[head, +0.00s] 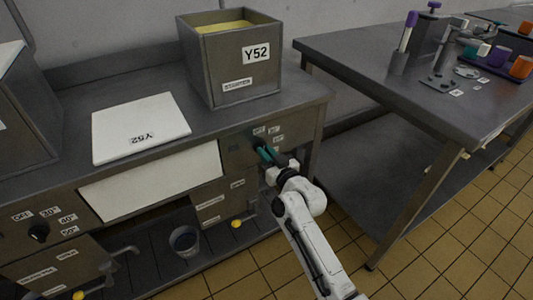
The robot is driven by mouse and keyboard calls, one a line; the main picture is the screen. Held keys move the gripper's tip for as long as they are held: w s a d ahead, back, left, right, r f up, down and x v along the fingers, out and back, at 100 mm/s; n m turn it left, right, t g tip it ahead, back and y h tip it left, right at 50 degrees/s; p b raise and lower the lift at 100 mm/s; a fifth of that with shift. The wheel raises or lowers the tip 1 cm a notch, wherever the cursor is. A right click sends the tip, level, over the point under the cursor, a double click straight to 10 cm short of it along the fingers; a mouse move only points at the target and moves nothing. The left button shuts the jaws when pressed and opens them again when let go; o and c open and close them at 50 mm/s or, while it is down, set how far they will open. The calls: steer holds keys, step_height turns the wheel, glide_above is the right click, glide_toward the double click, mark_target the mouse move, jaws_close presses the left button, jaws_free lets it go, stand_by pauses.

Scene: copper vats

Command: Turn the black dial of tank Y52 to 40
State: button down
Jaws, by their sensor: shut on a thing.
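Tank Y52 (222,78) is a square metal vat with yellow contents, standing on the counter with its label on the front. Below it is a front panel (235,152) with small white labels (274,129), too small to read. My gripper (263,153), with teal fingers, is at this panel, shut on the black dial there. The gripper hides most of the dial, and I cannot tell its pointer's setting.
A white lid (140,127) marked Y52 lies on the counter left of the tank. Another black dial (39,233) is at the lower left. A metal bucket (185,240) stands on the lower shelf. A steel table (400,60) with cups and tools is at the right.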

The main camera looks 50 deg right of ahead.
steer(key=shift+m, duration=0.3)
steer(key=shift+s+d+f+m+p, duration=0.15)
steer(key=shift+m+p, duration=0.75)
steer(key=shift+m, duration=3.3)
steer(key=shift+w+d+f+m+p, duration=0.1)
steer(key=shift+m+p, duration=0.75)
steer(key=shift+m, duration=3.35)
steer(key=c, duration=1.1)
jaws_free()
steer(key=shift+s+a, duration=0.1)
steer(key=shift+s, duration=0.05)
